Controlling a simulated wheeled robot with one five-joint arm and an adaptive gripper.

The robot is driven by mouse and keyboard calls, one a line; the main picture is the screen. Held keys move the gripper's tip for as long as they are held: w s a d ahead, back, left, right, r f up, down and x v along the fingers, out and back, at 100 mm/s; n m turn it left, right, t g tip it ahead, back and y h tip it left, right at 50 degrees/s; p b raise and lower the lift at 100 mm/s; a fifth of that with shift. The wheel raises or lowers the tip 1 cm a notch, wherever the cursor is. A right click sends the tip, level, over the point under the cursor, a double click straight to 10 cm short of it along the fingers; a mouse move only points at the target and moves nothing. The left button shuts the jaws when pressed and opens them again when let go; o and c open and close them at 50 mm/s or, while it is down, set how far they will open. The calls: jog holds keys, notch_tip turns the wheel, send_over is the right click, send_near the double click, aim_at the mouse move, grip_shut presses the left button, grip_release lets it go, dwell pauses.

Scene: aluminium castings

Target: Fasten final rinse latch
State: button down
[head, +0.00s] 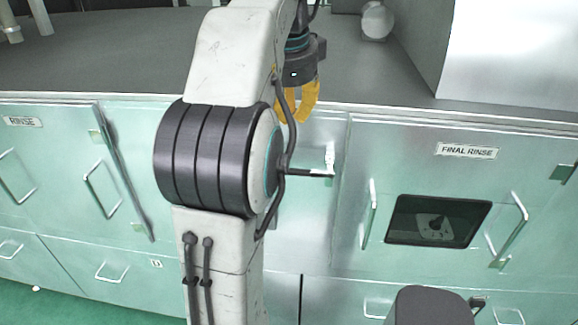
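The final rinse door is a pale green metal panel with a "FINAL RINSE" label (467,151), a dark window (435,220) and an upright bar handle (513,228) on each side of the window. A dark rod with a bright metal upright piece (330,160) shows left of this door; I cannot tell if it is the latch. My gripper (301,112), with yellow fingers, points down near the counter's front edge, up and left of the door. It appears apart from the door and holds nothing I can see. My arm partly hides the fingers and the panels behind it.
A grey countertop (120,55) runs along the back, with a pale box-like housing (510,50) at right. The "RINSE" panel (22,121) and an ajar-looking door edge (124,170) are at left. Drawers (110,274) with bar handles lie below.

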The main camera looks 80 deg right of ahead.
jog(key=m, duration=0.1)
jog(key=a+m, duration=0.1)
jog(key=shift+f+m+y, duration=0.1)
jog(key=shift+m+y, duration=0.2)
jog(key=shift+m, duration=0.1)
